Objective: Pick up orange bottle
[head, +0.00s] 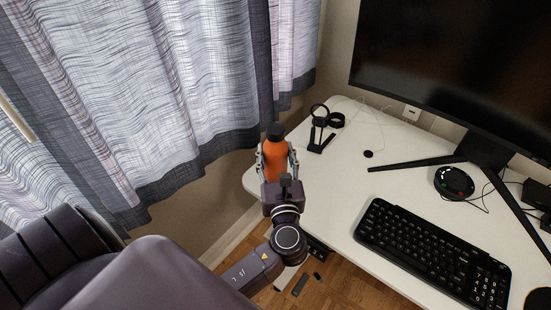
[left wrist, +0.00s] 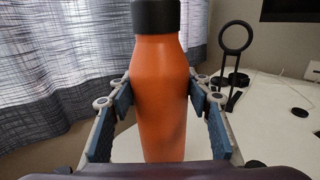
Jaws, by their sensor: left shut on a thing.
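The orange bottle (head: 275,158) with a black cap stands upright at the left corner of the white desk in the head view. In the left wrist view the bottle (left wrist: 162,95) fills the middle, its cap cut off by the top edge. My left gripper (head: 275,165) is shut on the bottle, one finger on each side of its body. The gripper (left wrist: 162,110) shows blue pads on both sides of the bottle in the left wrist view. The bottle's base is hidden, so I cannot tell whether it touches the desk. My right gripper is not in view.
The white desk (head: 345,197) holds a black keyboard (head: 433,252), a monitor (head: 455,65) on a splayed stand, a round black device (head: 454,181) and a black ring-topped stand (head: 319,130). A curtain (head: 150,80) hangs at the left. The desk between bottle and keyboard is mostly clear.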

